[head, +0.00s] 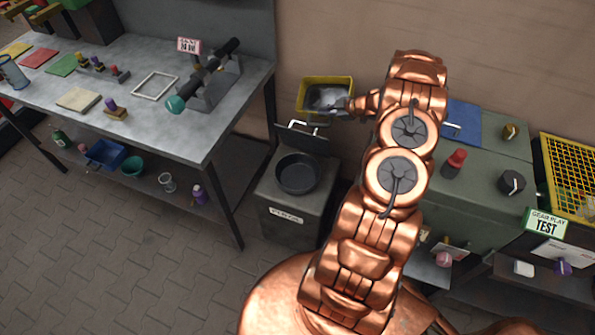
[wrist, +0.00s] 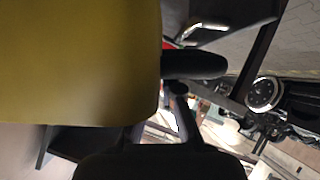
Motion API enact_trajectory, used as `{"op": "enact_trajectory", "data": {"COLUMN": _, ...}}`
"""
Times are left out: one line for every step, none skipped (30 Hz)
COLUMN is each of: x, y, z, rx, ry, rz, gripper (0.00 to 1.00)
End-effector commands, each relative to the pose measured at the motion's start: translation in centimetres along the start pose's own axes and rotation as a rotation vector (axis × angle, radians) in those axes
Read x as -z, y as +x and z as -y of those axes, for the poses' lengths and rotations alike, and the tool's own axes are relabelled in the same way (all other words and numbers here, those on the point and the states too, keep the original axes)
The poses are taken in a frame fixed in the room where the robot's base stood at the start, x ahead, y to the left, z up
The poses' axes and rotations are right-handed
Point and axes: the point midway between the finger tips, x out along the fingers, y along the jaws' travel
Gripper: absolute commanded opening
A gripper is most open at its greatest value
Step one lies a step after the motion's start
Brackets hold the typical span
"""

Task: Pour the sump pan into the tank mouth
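The sump pan looks to be the yellow rectangular pan (head: 326,80), with greyish contents inside. It is up behind the tank, near the wall, and looks roughly level. My gripper (head: 349,106) is at its right side and appears shut on it; my arm partly hides the grip. In the wrist view the yellow pan (wrist: 80,60) fills the upper left, beside the dark fingers. The grey tank (head: 290,218) stands on the floor with a round dark mouth (head: 297,174) on top. The pan is apart from the mouth.
The tank's dark lid (head: 303,137) stands raised behind the mouth, towards the pan. A steel workbench (head: 185,125) with tools is at left. A green cabinet (head: 470,200) with a red-topped item and a black knob is at right, beside a yellow mesh basket (head: 570,175).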

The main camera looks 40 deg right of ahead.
Motion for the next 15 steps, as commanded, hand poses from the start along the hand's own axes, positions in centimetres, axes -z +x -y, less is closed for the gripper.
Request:
{"op": "enact_trajectory", "data": {"x": 0.7, "y": 0.0, "z": 0.2, "rx": -0.008, "ry": -0.018, "rz": 0.009, "gripper": 0.00}}
{"op": "enact_trajectory", "data": {"x": 1.0, "y": -0.1, "z": 0.2, "rx": -0.013, "ry": -0.033, "rz": 0.015, "gripper": 0.00}}
{"op": "enact_trajectory", "data": {"x": 1.3, "y": -0.1, "z": 0.3, "rx": -0.021, "ry": -0.049, "rz": 0.024, "gripper": 0.00}}
{"op": "enact_trajectory", "data": {"x": 1.5, "y": -0.1, "z": 0.5, "rx": -0.024, "ry": -0.059, "rz": 0.031, "gripper": 0.00}}
{"op": "enact_trajectory", "data": {"x": 1.5, "y": 0.0, "z": 0.7, "rx": -0.028, "ry": -0.068, "rz": 0.036, "gripper": 0.00}}
{"op": "enact_trajectory", "data": {"x": 1.4, "y": -0.1, "z": 0.7, "rx": -0.031, "ry": -0.073, "rz": 0.042, "gripper": 0.00}}
{"op": "enact_trajectory", "data": {"x": 1.4, "y": -0.1, "z": 0.7, "rx": -0.034, "ry": -0.076, "rz": 0.043, "gripper": 0.00}}
{"op": "enact_trajectory", "data": {"x": 1.4, "y": -0.1, "z": 0.7, "rx": -0.035, "ry": -0.079, "rz": 0.046, "gripper": 0.00}}
{"op": "enact_trajectory", "data": {"x": 1.5, "y": -0.1, "z": 0.7, "rx": -0.037, "ry": -0.083, "rz": 0.048, "gripper": 0.00}}
{"op": "enact_trajectory", "data": {"x": 1.6, "y": -0.1, "z": 0.8, "rx": -0.038, "ry": -0.088, "rz": 0.050, "gripper": 0.00}}
{"op": "enact_trajectory", "data": {"x": 1.6, "y": -0.1, "z": 0.8, "rx": -0.039, "ry": -0.091, "rz": 0.052, "gripper": 0.00}}
{"op": "enact_trajectory", "data": {"x": 1.7, "y": -0.1, "z": 0.8, "rx": -0.041, "ry": -0.095, "rz": 0.054, "gripper": 0.00}}
{"op": "enact_trajectory", "data": {"x": 1.8, "y": -0.1, "z": 0.8, "rx": -0.042, "ry": -0.099, "rz": 0.056, "gripper": 0.00}}
{"op": "enact_trajectory", "data": {"x": 1.8, "y": -0.1, "z": 0.9, "rx": -0.043, "ry": -0.102, "rz": 0.058, "gripper": 0.00}}
{"op": "enact_trajectory", "data": {"x": 1.9, "y": -0.1, "z": 0.9, "rx": -0.045, "ry": -0.106, "rz": 0.060, "gripper": 0.00}}
